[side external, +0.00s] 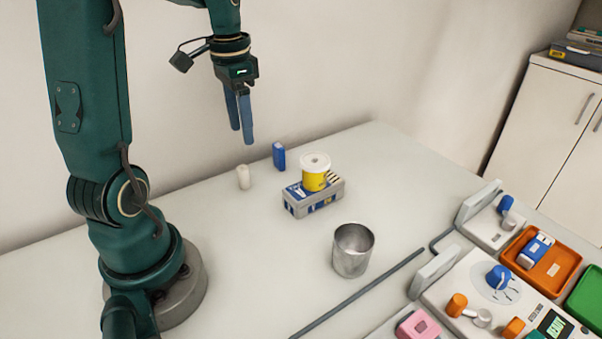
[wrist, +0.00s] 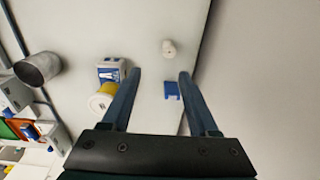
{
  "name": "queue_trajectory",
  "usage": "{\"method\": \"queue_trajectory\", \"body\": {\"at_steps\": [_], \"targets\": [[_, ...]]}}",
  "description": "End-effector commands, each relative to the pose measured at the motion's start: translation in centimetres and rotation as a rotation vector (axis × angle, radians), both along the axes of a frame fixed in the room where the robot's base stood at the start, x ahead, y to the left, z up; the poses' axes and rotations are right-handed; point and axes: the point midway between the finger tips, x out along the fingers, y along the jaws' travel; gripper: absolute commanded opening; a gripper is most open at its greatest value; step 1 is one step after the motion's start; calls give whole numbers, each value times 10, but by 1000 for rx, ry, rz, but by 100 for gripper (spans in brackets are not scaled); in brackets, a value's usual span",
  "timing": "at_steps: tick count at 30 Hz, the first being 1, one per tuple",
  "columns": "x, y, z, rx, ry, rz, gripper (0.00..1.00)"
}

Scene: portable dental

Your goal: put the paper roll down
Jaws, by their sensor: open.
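My gripper (side external: 241,136) hangs above the table at the back, fingers pointing down. In the wrist view its two blue fingers (wrist: 160,74) are apart with nothing held between them. A yellow cylinder with a white top and a small centre hole (side external: 315,172), which may be the paper roll, stands upright on a blue and white box (side external: 314,196). It is to the right of and below my gripper, apart from it. In the wrist view the yellow cylinder (wrist: 102,98) and the box (wrist: 110,70) lie left of the fingers.
A small white cylinder (side external: 243,177) and a blue block (side external: 279,156) stand near the wall. A metal cup (side external: 353,251) stands in front of the box. A dental unit (side external: 478,285) with an orange tray (side external: 562,279) fills the right front. The table's left middle is clear.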

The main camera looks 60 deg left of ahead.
Motion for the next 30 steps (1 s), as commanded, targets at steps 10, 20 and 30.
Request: {"method": "queue_trajectory", "body": {"at_steps": [10, 20, 30], "targets": [[-23, -118, 30, 63, -258, -19, 60], [-61, -172, 23, -13, -445, -12, 60], [-65, -176, 21, -26, -460, -6, 60]]}}
